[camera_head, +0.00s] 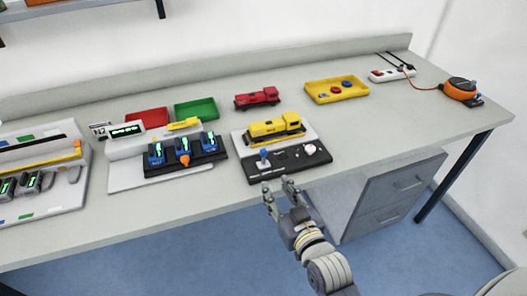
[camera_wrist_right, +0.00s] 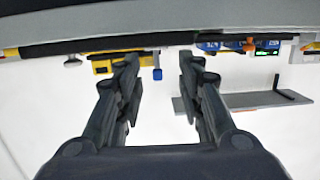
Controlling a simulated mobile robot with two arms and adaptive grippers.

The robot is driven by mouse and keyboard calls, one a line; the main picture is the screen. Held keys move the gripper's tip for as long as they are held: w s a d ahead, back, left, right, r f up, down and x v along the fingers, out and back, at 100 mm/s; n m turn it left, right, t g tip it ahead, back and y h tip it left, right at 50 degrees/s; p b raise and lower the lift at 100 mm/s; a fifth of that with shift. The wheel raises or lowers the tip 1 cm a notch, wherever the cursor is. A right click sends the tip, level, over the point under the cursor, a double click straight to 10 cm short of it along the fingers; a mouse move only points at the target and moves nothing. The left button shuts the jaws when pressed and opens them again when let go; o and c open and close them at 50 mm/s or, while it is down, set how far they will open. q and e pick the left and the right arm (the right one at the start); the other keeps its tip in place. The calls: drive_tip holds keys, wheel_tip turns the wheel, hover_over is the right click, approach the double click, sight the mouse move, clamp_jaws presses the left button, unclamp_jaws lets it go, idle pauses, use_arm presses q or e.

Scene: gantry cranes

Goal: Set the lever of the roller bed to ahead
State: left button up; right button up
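The roller bed (camera_head: 240,139) is a pale block near the table's front edge, with a black control panel (camera_head: 282,170) along its front. A lever with a blue knob (camera_head: 264,154) stands at the left of the panel. The blue knob also shows in the right wrist view (camera_wrist_right: 157,74), between and beyond the fingers. A yellow locomotive (camera_head: 275,129) sits on the bed. My right gripper (camera_head: 281,186) is open and empty, just in front of the panel and apart from the lever. My left gripper is not in view.
A white knob (camera_head: 310,149) is at the panel's right. A dark rack with blue and orange handheld units (camera_head: 183,150) stands to the left. A red locomotive (camera_head: 257,98) and a yellow tray (camera_head: 337,89) lie behind. The table right of the bed is clear.

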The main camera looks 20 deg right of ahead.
sight(265, 154)
drive_tip(key=shift+t+h, duration=0.3)
drive_tip(key=shift+t, duration=0.6)
drive_tip(key=w+r, duration=0.1)
drive_tip(key=w, duration=0.3)
drive_tip(key=w+r+p, duration=0.1)
drive_tip(key=w, duration=0.3)
drive_tip(key=w+r, duration=0.1)
drive_tip(key=w, duration=0.3)
drive_tip(key=shift+s, duration=0.1)
clamp_jaws()
